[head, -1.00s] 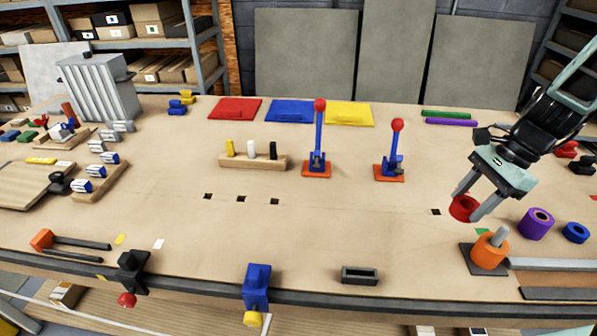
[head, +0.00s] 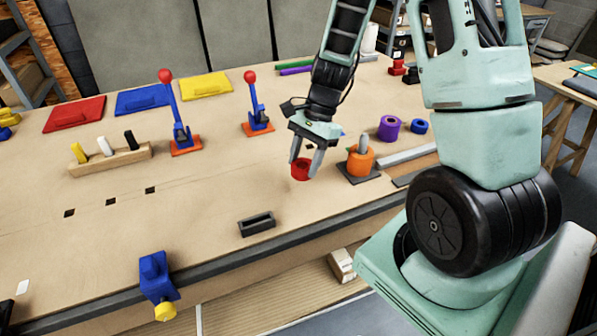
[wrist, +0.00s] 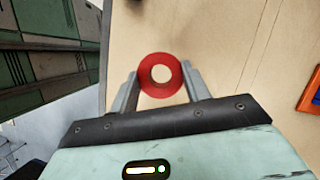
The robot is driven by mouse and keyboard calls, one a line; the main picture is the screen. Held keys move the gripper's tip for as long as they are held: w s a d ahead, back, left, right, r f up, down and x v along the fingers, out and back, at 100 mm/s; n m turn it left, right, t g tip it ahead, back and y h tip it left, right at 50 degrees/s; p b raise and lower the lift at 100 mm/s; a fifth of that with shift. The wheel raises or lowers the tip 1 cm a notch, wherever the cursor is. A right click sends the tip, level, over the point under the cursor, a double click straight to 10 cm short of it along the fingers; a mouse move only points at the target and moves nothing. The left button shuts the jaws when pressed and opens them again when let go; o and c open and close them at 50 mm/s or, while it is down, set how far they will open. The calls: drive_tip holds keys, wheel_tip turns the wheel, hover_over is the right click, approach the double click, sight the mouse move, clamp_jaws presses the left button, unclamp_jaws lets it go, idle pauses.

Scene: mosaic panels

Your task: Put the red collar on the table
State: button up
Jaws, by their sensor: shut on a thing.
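The red collar (head: 300,170) is a short ring held between the fingers of my gripper (head: 306,166). In the wrist view the red collar (wrist: 160,76) shows its round face and centre hole, with a finger of my gripper (wrist: 160,88) on each side. The wooden table (head: 225,195) is below it. I cannot tell whether the collar touches the tabletop or is just above it. An orange collar (head: 360,161) sits around a grey peg on a dark base, to the right of my gripper.
A purple collar (head: 389,128) and a blue collar (head: 419,126) lie right of the peg. A dark open tray (head: 257,223) is near the front edge. Two red-knobbed levers (head: 178,120) stand to the left. The tabletop between the levers and the tray is clear.

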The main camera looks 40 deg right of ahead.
sight(306, 167)
drive_tip(key=shift+f, duration=2.45)
drive_tip(key=shift+f, duration=0.2)
drive_tip(key=o, duration=1.3)
drive_tip(key=shift+c, duration=0.2)
drive_tip(key=shift+r, duration=0.15)
